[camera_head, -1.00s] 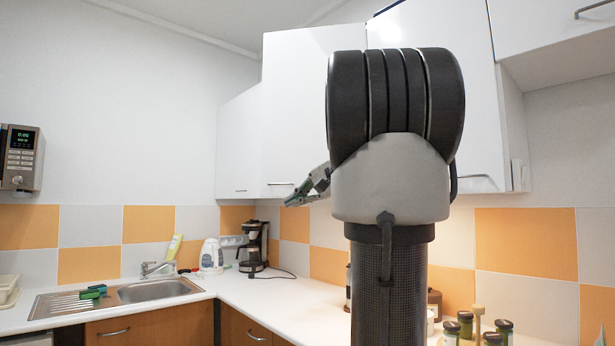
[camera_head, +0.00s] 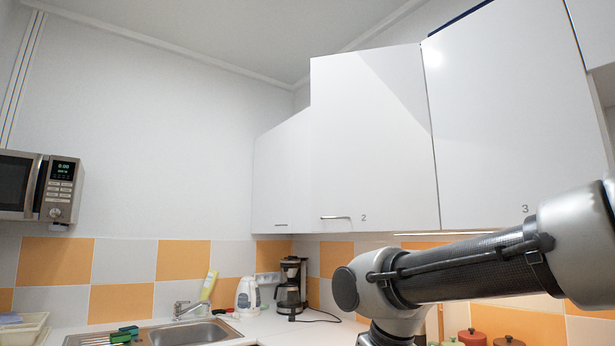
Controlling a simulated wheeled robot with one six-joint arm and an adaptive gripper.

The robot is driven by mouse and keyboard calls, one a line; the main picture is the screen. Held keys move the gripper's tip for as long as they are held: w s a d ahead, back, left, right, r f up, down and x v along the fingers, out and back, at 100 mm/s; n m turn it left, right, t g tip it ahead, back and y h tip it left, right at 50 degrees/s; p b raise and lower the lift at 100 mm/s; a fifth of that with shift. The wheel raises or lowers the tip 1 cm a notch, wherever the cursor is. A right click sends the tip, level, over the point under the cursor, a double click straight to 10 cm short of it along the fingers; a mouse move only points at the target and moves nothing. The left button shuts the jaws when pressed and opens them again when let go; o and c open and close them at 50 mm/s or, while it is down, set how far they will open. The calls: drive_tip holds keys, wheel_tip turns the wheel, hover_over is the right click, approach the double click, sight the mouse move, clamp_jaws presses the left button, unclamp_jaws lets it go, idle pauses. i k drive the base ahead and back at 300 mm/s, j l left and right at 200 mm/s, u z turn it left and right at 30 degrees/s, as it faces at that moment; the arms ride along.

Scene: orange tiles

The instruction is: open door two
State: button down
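My arm crosses the lower right of the view, below and to the right of door two. My gripper is out of view. Nothing of mine touches door two or its handle.
Door three (camera_head: 500,110), a white door marked 3, is to the right, with my arm over its lower part. A smaller white cabinet (camera_head: 282,175) is to the left. A coffee maker (camera_head: 291,287), a kettle (camera_head: 247,297) and a sink (camera_head: 190,332) are below. A microwave (camera_head: 40,187) hangs at far left.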

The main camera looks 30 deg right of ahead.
sight(373, 169)
drive_tip(key=i+j+z, duration=0.2)
drive_tip(key=i, duration=0.35)
drive_tip(key=i+j+z, duration=0.15)
drive_tip(key=i+j, duration=0.25)
drive_tip(key=i, duration=0.15)
drive_tip(key=i+j+z, duration=0.2)
drive_tip(key=i+j, duration=0.2)
drive_tip(key=i, duration=0.1)
